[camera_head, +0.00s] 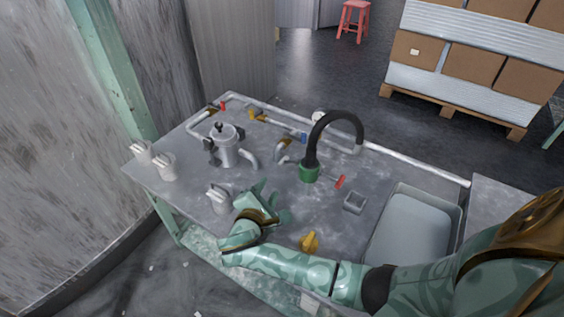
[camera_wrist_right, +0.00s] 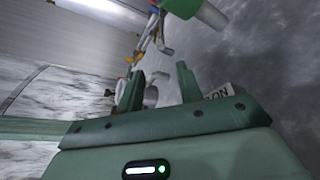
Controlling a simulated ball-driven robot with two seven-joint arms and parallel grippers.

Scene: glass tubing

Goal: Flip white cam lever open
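A small grey-white fitting (camera_head: 219,199) stands near the table's front edge, with a pale lever-like part (camera_head: 214,190) on top. I cannot tell for sure that this is the white cam lever, or whether it is open. My right gripper (camera_head: 268,203) is just to the right of this fitting, apart from it. In the right wrist view its two fingers (camera_wrist_right: 160,82) stand apart with nothing held. A pale rounded part (camera_wrist_right: 151,96) shows beyond and between them, next to the left finger. My left gripper is not in view.
Two white fittings (camera_head: 165,167) stand at the table's left corner. A white pipe (camera_head: 420,166) runs along the back.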

